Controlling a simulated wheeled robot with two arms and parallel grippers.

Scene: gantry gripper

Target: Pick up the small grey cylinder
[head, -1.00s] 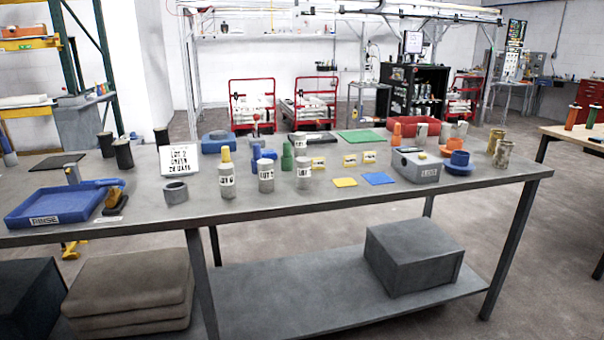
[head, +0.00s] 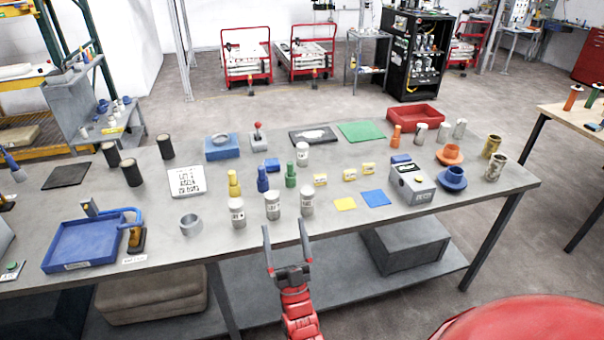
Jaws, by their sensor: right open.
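Several grey cylinders stand upright on the table, and I cannot tell which one the task names. Three labelled ones stand near the front edge: a left one (head: 237,213), a middle one (head: 272,206) and a right one (head: 307,201). A smaller labelled one (head: 302,154) stands farther back. Plain pale grey ones stand at the right rear, including one (head: 443,132). A short, wide grey ring (head: 190,225) sits at the front left. My right gripper (head: 284,227) is open and empty, its fingers pointing toward the table near the front cylinders. My left gripper is out of view.
Yellow (head: 234,184), blue (head: 263,180) and green (head: 291,176) bottle-like pieces stand close behind the front cylinders. A blue tray (head: 75,262) is at left. A grey box (head: 413,187) and yellow and blue flat squares lie to the right.

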